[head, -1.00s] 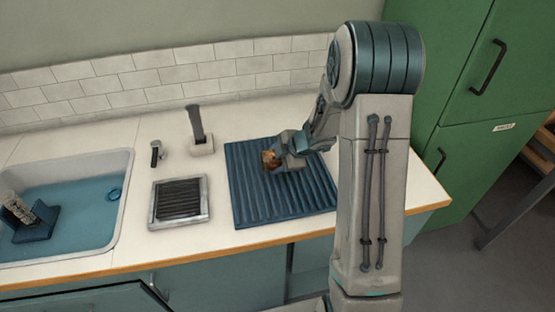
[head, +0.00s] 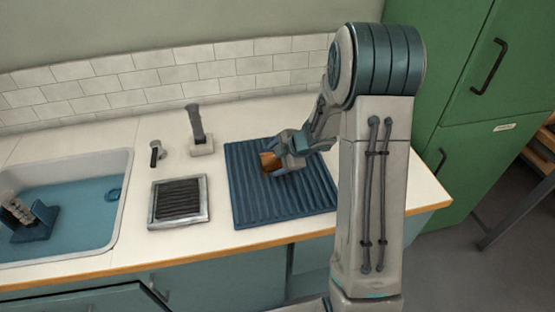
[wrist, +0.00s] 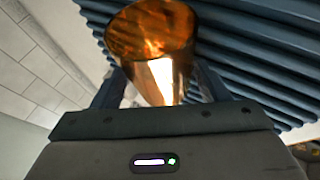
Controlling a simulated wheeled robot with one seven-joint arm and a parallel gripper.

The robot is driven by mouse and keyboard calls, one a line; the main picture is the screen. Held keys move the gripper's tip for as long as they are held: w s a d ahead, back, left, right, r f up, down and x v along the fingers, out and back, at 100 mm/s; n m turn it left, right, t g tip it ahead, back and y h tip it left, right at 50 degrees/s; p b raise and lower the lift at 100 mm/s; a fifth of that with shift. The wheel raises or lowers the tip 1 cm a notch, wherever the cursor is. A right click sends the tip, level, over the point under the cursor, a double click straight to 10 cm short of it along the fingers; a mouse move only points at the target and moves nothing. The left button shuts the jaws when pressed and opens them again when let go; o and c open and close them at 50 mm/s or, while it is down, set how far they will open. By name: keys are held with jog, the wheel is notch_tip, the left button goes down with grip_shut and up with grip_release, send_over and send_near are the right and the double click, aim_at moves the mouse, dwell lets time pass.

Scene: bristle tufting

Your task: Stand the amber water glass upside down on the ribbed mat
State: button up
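The amber water glass (head: 270,161) is at the tip of my gripper (head: 284,152), over the ribbed mat (head: 285,205). The mat is blue and lies on the counter. In the wrist view the glass (wrist: 150,45) sits between the two fingers of my gripper (wrist: 160,75), which appear shut on its sides. Its wider end points away from the palm and its narrower end is near the palm. The glass looks tilted in the head view. I cannot tell whether it touches the mat.
Left of the mat are a framed dark grate (head: 179,200), a grey tap (head: 196,124) and a sink (head: 75,215) with a blue rack inside. A tiled wall (head: 150,80) runs behind. A tall green cabinet (head: 440,90) stands right. The mat's front part is clear.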

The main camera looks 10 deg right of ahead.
jog(key=shift+s+f, duration=0.4)
jog(key=shift+f, duration=0.05)
jog(key=s+d+r+m+t+h+p, duration=0.1)
jog(key=s+d+r+m+h, duration=0.25)
jog(key=r, duration=0.45)
jog(key=s+d+r+m+t+h+p, duration=0.1)
jog(key=s+d+r+m+t+h, duration=0.2)
jog(key=r, duration=0.5)
jog(key=s+d+r+m+h+p, duration=0.1)
jog(key=d+r+m+h, duration=0.1)
jog(key=d+r+m, duration=0.45)
jog(key=s+a+m+g+y, duration=0.1)
jog(key=s+a+m+g, duration=0.2)
jog(key=s+a, duration=0.3)
jog(key=s+a+f+m+g+y, duration=0.1)
jog(key=s+a, duration=0.5)
jog(key=s, duration=0.7)
jog(key=m+g+y, duration=0.1)
jog(key=m+g, duration=0.1)
jog(key=shift+s+a+f+g, duration=0.25)
jog(key=shift+s+g, duration=0.15)
